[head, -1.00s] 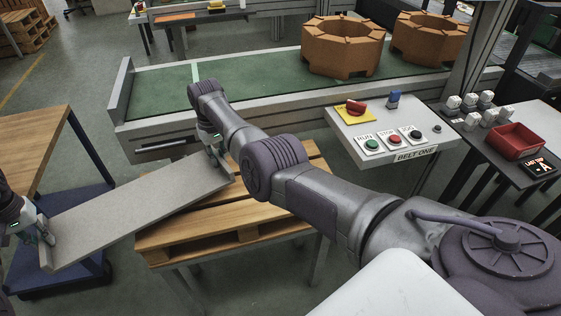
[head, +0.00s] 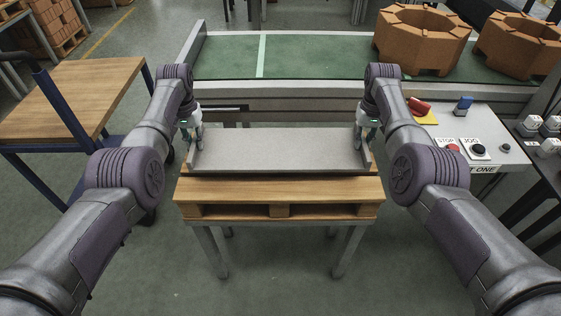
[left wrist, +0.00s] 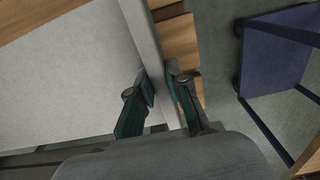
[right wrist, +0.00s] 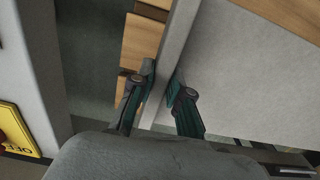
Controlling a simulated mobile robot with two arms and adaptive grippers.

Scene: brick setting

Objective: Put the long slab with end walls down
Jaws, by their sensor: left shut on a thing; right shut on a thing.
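The long grey slab with end walls (head: 280,150) is level over the wooden pallet (head: 280,190), which lies on a metal-legged stand. I cannot tell whether the slab touches the pallet. My left gripper (head: 194,145) is shut on the slab's left end wall, with a finger on each side of that wall (left wrist: 150,45) in the left wrist view. My right gripper (head: 366,143) is shut on the right end wall, which also shows between the fingers in the right wrist view (right wrist: 180,40).
A green conveyor belt (head: 315,58) runs behind the pallet, with brown octagonal blocks (head: 420,40) on it. A control panel (head: 485,145) stands close to my right arm. A wood-topped blue cart (head: 70,95) is at left. The floor in front is clear.

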